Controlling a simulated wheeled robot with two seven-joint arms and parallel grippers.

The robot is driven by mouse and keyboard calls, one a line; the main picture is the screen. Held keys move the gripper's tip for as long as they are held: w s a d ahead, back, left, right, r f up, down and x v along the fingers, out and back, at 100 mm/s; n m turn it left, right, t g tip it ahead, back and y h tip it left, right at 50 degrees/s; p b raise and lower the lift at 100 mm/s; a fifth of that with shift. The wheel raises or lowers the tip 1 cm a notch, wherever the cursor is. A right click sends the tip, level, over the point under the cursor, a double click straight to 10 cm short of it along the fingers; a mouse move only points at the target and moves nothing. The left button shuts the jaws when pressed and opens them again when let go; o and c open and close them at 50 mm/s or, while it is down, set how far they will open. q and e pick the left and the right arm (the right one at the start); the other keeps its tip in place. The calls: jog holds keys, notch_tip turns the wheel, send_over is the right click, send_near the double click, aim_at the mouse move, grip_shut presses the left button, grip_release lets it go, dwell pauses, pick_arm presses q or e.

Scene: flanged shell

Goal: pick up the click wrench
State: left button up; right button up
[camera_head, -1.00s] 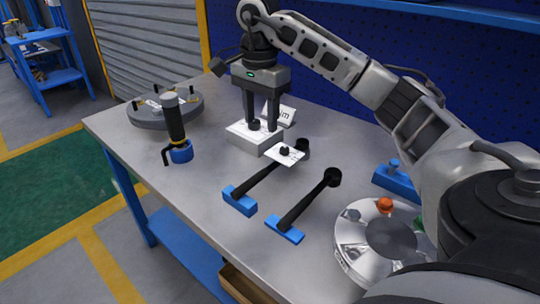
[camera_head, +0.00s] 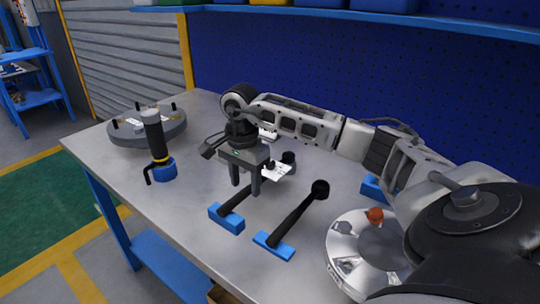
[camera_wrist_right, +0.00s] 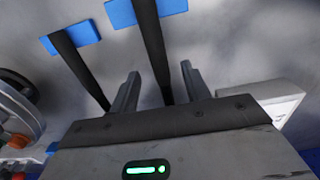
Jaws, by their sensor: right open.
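Two black wrenches lie side by side on the table, each with a blue block at its near end. I cannot tell from markings which is the click wrench. The left wrench (camera_head: 234,202) runs beneath my right gripper (camera_head: 246,188); its round black head (camera_head: 289,157) is behind the gripper. The right wrench (camera_head: 296,215) lies clear of the gripper. In the right wrist view, the open fingers (camera_wrist_right: 158,85) stand on either side of the left wrench's handle (camera_wrist_right: 156,45), with the right wrench (camera_wrist_right: 78,65) outside them. My left gripper is out of view.
An upright black tool in a blue holder (camera_head: 164,172) and a grey round flange (camera_head: 132,136) stand left. A silver shell (camera_head: 343,262) stands right. The front table between holder and wrenches is clear.

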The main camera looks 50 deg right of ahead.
aim_at(245, 188)
notch_tip(245, 188, down, 4)
jog(key=shift+r, duration=0.25)
jog(key=shift+c, duration=0.4)
grip_shut()
jog(key=shift+w+r, duration=0.1)
